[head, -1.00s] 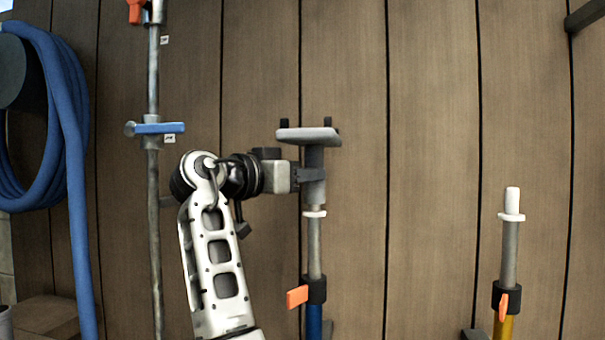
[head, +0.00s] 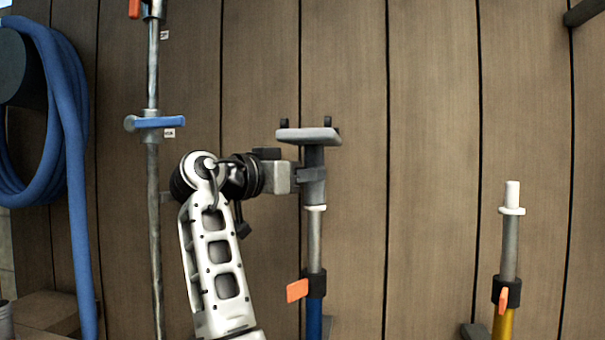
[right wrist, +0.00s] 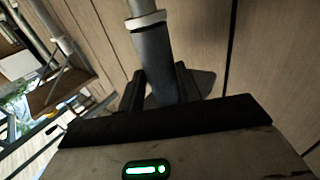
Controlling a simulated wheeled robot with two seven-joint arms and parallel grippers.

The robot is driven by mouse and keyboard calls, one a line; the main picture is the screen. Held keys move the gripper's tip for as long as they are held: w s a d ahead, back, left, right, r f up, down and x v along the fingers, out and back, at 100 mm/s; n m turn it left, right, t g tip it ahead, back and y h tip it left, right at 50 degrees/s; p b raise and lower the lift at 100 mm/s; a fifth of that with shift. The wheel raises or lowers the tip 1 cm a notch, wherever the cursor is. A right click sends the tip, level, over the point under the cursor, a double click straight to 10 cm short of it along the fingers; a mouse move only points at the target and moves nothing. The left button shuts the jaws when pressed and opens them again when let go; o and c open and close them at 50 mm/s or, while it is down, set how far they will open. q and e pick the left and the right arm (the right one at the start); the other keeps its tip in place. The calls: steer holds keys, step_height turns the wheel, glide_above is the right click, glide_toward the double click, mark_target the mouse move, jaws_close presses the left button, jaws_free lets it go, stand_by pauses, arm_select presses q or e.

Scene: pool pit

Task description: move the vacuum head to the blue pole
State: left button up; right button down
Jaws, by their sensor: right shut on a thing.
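The vacuum head (head: 308,135) has a flat grey plate on top and a dark grey sleeve below. The sleeve sits over the top of the blue pole (head: 314,326), its lower end at or against the pole's white collar. My right gripper (head: 309,174) reaches in from the left and is shut on the sleeve just below the plate. In the right wrist view the sleeve (right wrist: 153,60) stands between my right gripper's fingers (right wrist: 160,88), with the white collar at its end. My left gripper is not in view.
A yellow pole (head: 503,327) with a bare white tip stands at the right. A metal pipe (head: 153,230) with a blue valve handle (head: 160,122) and a coiled blue hose (head: 70,130) are at the left. Wooden boards (head: 430,150) form the background; the space between the poles is clear.

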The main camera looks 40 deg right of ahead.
steer(key=shift+f, duration=0.15)
steer(key=shift+c, duration=2)
jaws_free()
steer(key=shift+f, duration=0.1)
steer(key=shift+a, duration=0.15)
steer(key=a, duration=1)
steer(key=shift+s+a+p, duration=0.25)
steer(key=shift+a+p, duration=0.1)
steer(key=shift+a, duration=0.05)
